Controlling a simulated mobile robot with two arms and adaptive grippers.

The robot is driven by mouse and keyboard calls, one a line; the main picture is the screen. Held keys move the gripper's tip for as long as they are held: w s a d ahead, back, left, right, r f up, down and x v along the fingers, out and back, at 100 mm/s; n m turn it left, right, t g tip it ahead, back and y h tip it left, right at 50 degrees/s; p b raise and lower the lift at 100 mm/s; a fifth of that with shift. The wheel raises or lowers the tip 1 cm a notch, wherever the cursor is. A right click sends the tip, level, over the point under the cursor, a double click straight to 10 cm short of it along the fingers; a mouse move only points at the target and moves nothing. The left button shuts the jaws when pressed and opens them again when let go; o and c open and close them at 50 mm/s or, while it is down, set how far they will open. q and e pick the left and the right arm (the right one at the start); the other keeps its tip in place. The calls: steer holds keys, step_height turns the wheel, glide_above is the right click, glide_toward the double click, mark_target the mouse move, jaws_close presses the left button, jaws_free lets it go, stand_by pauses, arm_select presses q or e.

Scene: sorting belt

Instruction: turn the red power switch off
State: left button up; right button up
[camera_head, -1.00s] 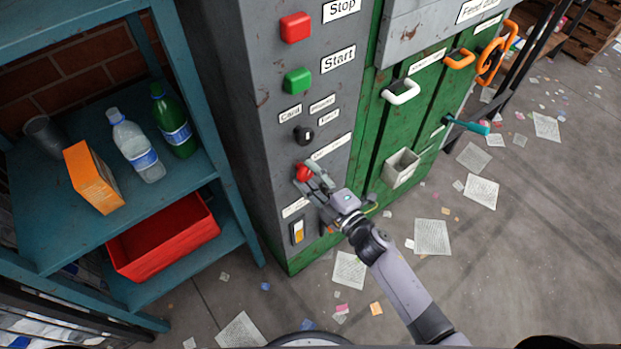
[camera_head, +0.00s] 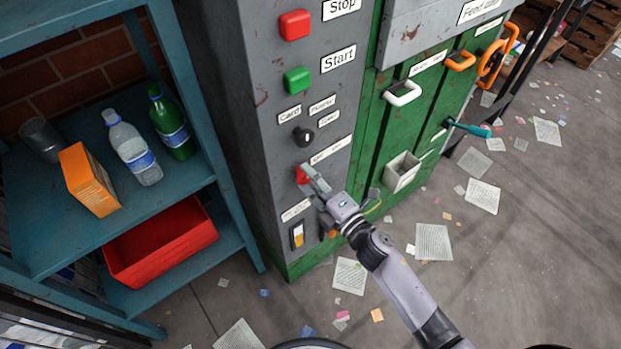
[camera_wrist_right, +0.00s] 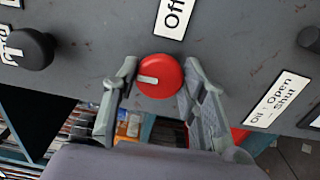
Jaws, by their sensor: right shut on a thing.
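The red power switch (camera_head: 301,174) is a round knob low on the grey control panel (camera_head: 275,140). In the head view it is partly hidden behind my right gripper (camera_head: 311,179). In the right wrist view the red knob (camera_wrist_right: 165,68) sits between the two fingers of my right gripper (camera_wrist_right: 160,80), one finger on each side, shut on it. A pale pointer mark on the knob lies almost level, toward the picture's left. A white label reading "Off" (camera_wrist_right: 172,15) is above the knob there. My left gripper is not in view.
Red Stop (camera_head: 295,25) and green Start (camera_head: 298,80) buttons and a black knob (camera_head: 303,135) are above the switch. A yellow-and-white rocker (camera_head: 297,235) is below it. A teal shelf (camera_head: 60,225) stands left. A white handle (camera_head: 402,93) and grey box (camera_head: 402,172) are right.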

steer(key=shift+f, duration=0.1)
steer(key=o, duration=1.2)
steer(key=shift+c, duration=0.2)
steer(key=v, duration=1.2)
steer(key=s+d+f+m+g+h, duration=0.25)
steer(key=d+f+m, duration=0.2)
steer(key=f, duration=0.55)
steer(key=s+d+f+m+g+h, duration=0.1)
steer(key=s+d+f+m+h, duration=0.3)
steer(key=f, duration=0.6)
steer(key=s+d+f+m+g+h, duration=0.25)
steer(key=f+m, duration=0.25)
steer(key=f, duration=0.5)
steer(key=s+d+f+m+g, duration=0.2)
steer(key=s+f, duration=0.5)
steer(key=s, duration=0.5)
steer(key=s+d+f+m+g+h, duration=0.1)
steer(key=s+f+m+g, duration=0.4)
steer(key=s, duration=0.8)
step_height(320, 180, down, 3)
steer(key=shift+s+d+f+m+g+h, duration=0.3)
steer(key=shift+d+m, duration=0.35)
steer(key=shift+m, duration=0.6)
